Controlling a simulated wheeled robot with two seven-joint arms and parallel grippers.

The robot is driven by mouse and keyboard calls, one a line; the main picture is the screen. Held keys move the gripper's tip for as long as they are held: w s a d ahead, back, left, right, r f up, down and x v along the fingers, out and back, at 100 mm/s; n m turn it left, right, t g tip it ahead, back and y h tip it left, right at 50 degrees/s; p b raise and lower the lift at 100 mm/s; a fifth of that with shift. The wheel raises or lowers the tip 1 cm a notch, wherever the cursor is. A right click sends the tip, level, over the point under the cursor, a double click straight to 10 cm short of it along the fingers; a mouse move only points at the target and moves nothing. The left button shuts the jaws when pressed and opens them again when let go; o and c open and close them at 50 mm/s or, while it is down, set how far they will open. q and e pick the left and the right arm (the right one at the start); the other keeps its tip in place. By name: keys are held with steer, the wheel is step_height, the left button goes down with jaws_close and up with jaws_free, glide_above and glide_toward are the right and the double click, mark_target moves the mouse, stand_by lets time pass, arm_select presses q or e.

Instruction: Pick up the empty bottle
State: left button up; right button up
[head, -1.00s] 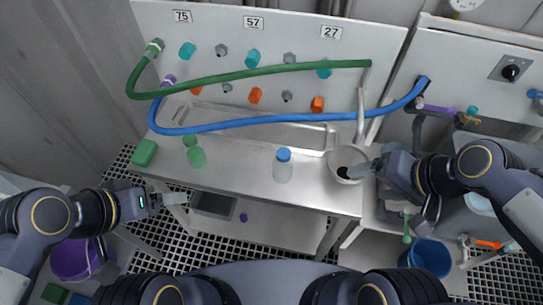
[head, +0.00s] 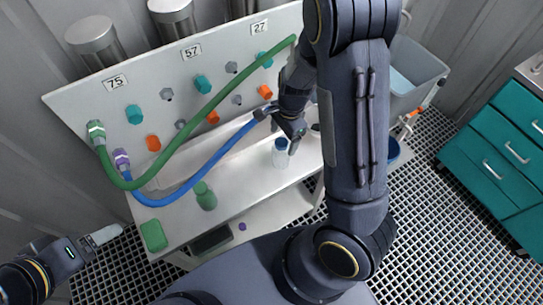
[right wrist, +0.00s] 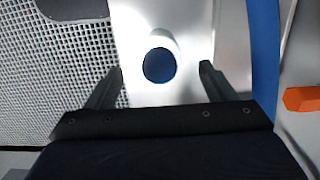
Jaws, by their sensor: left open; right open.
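A clear bottle with a blue cap (head: 281,154) stands upright on the steel bench. The right wrist view shows its blue cap (right wrist: 159,65) from above, ahead of and between the two fingers. My right gripper (head: 292,146) is open, just above and beside the cap, with nothing in its jaws. A green bottle (head: 205,196) stands further left on the bench. I cannot tell from the pictures whether either bottle holds liquid. My left gripper (head: 106,234) is open and empty, off the bench's left end.
A green block (head: 153,236) lies at the bench's left front corner. A green hose (head: 190,126) and a blue hose (head: 208,172) run along the back panel with its teal and orange knobs. The bench between the two bottles is clear.

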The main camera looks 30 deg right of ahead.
mark_target(280, 151)
steer(key=f, duration=0.7)
steer(key=shift+a+f, duration=0.2)
steer(key=shift+a, duration=0.2)
steer(key=c, duration=1.1)
steer(key=shift+r, duration=0.15)
